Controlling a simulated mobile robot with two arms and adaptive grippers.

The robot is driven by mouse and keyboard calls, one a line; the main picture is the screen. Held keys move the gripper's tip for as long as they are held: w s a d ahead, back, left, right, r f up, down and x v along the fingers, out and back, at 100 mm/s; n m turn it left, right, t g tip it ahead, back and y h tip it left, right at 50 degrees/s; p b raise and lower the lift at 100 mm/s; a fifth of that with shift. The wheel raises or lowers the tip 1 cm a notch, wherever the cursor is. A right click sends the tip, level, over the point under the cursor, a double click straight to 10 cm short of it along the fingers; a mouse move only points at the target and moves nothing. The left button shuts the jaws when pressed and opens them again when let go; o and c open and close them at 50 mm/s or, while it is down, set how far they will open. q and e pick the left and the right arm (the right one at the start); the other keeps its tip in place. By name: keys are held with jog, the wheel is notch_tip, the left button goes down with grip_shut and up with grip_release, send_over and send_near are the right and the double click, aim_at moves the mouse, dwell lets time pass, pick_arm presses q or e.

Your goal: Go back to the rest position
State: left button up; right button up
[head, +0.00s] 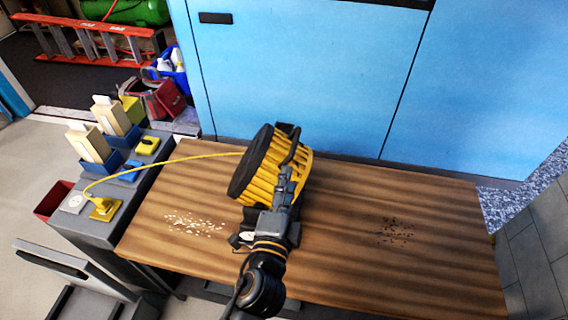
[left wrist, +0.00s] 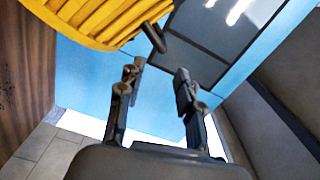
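My left gripper (head: 287,178) is above the wooden table in the head view, in front of and overlapping a yellow and black cable reel (head: 258,172). In the left wrist view the two fingers (left wrist: 158,76) stand apart with nothing between them, so it is open and empty. The reel's yellow winding (left wrist: 85,18) shows at the top left there, with a dark handle (left wrist: 154,38) just beyond the fingertips. I cannot tell whether a finger touches the reel. My right gripper is in neither view.
The wooden table (head: 350,265) bears pale bits (head: 194,223) at left and dark bits (head: 397,231) at right. A yellow cable (head: 165,160) runs from the reel to a yellow plug (head: 104,208) on the grey cabinet. Blue panels (head: 300,70) stand behind.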

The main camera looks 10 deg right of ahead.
pick_arm(q)
jog(key=s+a+f+n+g+y, duration=0.25)
jog(key=a+f+n, duration=0.3)
jog(key=a, duration=0.35)
jog(key=s+a+f+n+g+y, duration=0.2)
jog(key=a+f+n+g+y, duration=0.3)
jog(key=a, duration=0.4)
jog(key=s+a+f+n+g+h, duration=0.1)
jog(key=s+a+f+n+g, duration=0.2)
jog(key=s, duration=0.4)
jog(key=s+a+f+n+g+h, duration=0.1)
jog(key=s+a+f+n+g, duration=0.15)
jog(key=s+a+n, duration=0.35)
jog(key=s+d+f+m+g, duration=0.1)
jog(key=s+f, duration=0.1)
jog(key=f, duration=1.1)
jog(key=s+f+m+g, duration=0.1)
jog(key=s+f, duration=0.1)
jog(key=f, duration=1.1)
jog(key=s+a+f+g, duration=0.1)
jog(key=s+a+f, duration=0.1)
jog(key=s+f, duration=1.3)
jog(key=shift+s+a+f, duration=0.3)
jog(key=shift+s+a, duration=0.1)
jog(key=shift+s, duration=0.3)
